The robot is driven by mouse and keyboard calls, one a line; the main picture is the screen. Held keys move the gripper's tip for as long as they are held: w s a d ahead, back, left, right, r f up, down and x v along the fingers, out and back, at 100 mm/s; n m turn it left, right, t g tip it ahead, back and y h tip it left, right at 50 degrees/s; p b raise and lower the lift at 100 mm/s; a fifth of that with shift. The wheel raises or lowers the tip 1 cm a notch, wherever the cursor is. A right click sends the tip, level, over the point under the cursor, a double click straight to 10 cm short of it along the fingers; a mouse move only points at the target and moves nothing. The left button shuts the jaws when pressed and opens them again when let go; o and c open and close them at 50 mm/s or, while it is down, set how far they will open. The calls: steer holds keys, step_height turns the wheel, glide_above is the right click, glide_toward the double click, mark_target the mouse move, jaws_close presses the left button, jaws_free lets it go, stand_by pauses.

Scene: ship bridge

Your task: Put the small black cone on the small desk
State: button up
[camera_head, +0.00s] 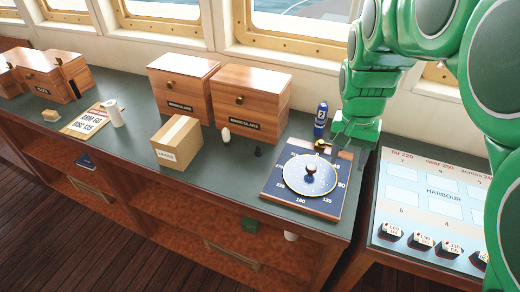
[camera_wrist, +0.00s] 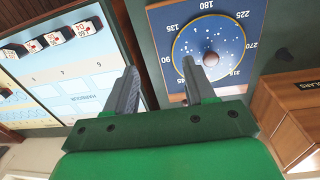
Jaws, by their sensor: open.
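My gripper (camera_head: 343,138) is above the right end of the counter, well to the right of the piece. In the wrist view my gripper (camera_wrist: 160,78) is open, with nothing between its fingers.
A blue board with a round dial (camera_head: 275,180) lies at the counter's right end. A blue bottle-like piece (camera_head: 321,115) stands behind it. A white piece (camera_head: 225,134), a carton (camera_head: 177,143) and wooden boxes (camera_head: 250,98) are near the cone. Several black-and-white blocks (camera_head: 420,241) line the desk's front.

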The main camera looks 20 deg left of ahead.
steer(key=w+a+f, duration=0.3)
steer(key=w+a, duration=0.4)
steer(key=a, duration=0.5)
steer(key=t, duration=0.1)
glide_above(258, 147)
step_height(258, 147, down, 6)
steer(key=shift+y, duration=0.3)
steer(key=shift+w+f, duration=0.2)
steer(key=shift+f, duration=3.5)
jaws_close()
